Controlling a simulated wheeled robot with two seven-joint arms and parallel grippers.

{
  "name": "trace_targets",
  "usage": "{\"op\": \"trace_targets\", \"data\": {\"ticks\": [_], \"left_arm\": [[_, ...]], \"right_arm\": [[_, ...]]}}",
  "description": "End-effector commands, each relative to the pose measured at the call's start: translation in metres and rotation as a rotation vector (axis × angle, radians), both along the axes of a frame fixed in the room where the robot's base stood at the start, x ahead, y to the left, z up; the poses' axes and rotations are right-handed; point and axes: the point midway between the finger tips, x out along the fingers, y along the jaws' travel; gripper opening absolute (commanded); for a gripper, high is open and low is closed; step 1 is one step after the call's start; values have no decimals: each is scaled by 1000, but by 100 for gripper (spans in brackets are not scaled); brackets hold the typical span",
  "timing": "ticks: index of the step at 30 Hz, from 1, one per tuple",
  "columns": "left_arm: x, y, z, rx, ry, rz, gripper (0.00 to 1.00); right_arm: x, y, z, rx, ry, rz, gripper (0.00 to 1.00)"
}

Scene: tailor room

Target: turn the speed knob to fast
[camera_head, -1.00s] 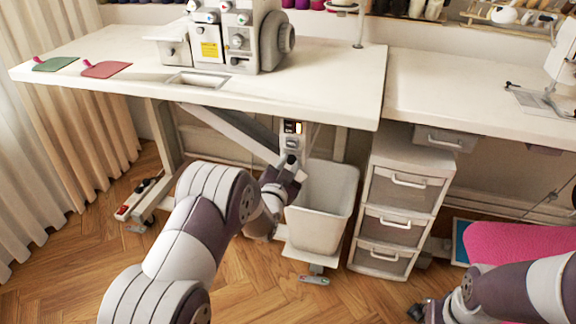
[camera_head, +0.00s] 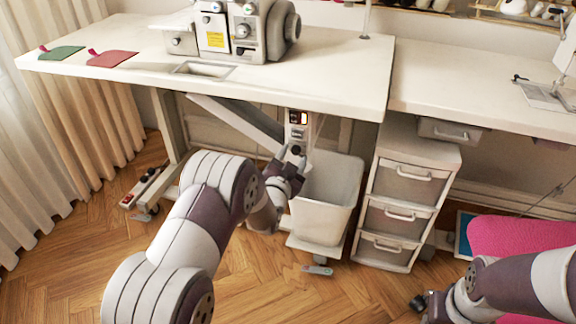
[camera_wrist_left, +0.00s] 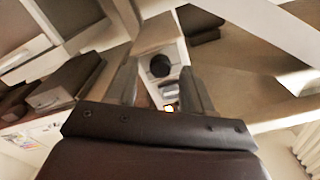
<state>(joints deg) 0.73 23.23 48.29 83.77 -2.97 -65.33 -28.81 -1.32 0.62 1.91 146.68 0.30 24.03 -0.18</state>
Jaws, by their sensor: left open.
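A narrow white control box (camera_head: 298,132) hangs under the front edge of the white table, with a small lit orange display near its top. A round black knob (camera_head: 297,149) sits on its lower part. In the left wrist view the knob (camera_wrist_left: 160,66) shows between my two fingers, just beyond their tips. My left gripper (camera_head: 292,157) is open, with its fingertips close to the knob on either side. I cannot tell whether they touch it. My right gripper (camera_head: 421,303) is low at the right, far from the box; its jaws are too small and dark to read.
A white bin (camera_head: 328,205) stands just right of my left gripper, and a white drawer unit (camera_head: 407,205) stands beyond it. The table (camera_head: 330,75) overhangs the control box. A slanted grey bar (camera_head: 235,125) runs under the table to its left.

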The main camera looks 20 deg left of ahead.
Motion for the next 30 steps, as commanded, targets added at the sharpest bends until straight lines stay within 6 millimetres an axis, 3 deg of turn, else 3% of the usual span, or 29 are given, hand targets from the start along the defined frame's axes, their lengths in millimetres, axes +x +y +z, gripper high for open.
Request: {"op": "trace_targets", "data": {"ticks": [9, 13, 18, 30], "left_arm": [[-82, 3, 5, 0, 6, 0, 51], [-106, 4, 3, 0, 5, 1, 51], [-119, 4, 0, 0, 4, 1, 51], [-119, 4, 0, 0, 2, 0, 51]], "right_arm": [[0, 0, 34, 0, 0, 0, 43], [0, 0, 40, 0, 0, 0, 43], [0, 0, 41, 0, 0, 0, 43], [0, 0, 40, 0, 0, 0, 43]]}}
